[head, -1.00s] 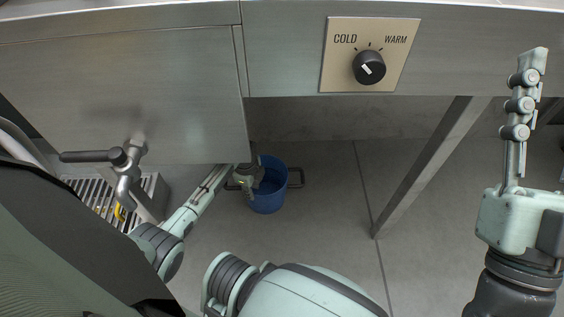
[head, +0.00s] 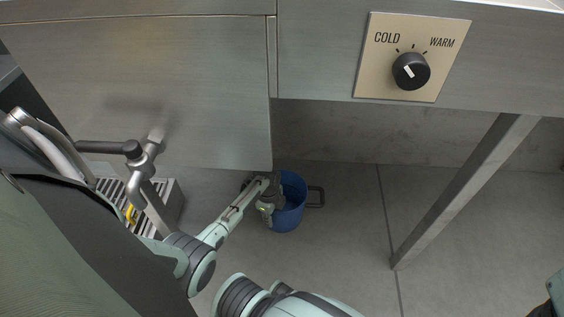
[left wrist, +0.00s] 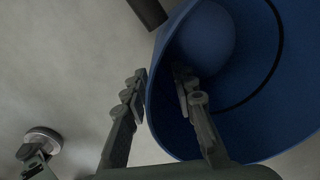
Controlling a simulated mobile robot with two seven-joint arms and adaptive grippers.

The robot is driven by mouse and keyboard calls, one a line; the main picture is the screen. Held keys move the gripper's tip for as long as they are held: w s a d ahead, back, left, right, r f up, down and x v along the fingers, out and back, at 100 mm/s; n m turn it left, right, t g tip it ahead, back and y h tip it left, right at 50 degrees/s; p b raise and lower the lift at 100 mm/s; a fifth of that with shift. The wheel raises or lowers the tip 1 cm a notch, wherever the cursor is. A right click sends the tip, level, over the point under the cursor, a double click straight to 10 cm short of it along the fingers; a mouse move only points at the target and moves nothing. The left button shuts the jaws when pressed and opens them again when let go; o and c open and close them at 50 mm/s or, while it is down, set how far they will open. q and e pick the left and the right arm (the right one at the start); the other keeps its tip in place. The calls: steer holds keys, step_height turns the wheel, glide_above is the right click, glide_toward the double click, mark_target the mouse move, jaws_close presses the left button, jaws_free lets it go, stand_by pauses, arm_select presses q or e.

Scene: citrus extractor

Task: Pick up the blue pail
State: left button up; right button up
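The blue pail (head: 291,213) stands upright on the floor under the steel counter, with a dark handle at its right side. My left gripper (head: 270,203) reaches it from the left at the near rim. In the left wrist view, the pail (left wrist: 245,110) fills the right side. My left gripper (left wrist: 160,82) straddles its wall there, one finger outside and the other inside the pail. A gap shows between the fingers, so it is open; I cannot tell whether either finger touches the wall. My right gripper's fingers are out of view.
A steel counter front (head: 150,90) with a COLD/WARM knob (head: 411,71) hangs above the pail. A slanted metal leg (head: 465,195) stands to the right. A tap (head: 143,165) and a floor grate (head: 165,200) are at the left. The floor right of the pail is clear.

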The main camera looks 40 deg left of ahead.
arm_select(q)
jaws_close()
steer(key=shift+r, duration=0.15)
stand_by(0.4)
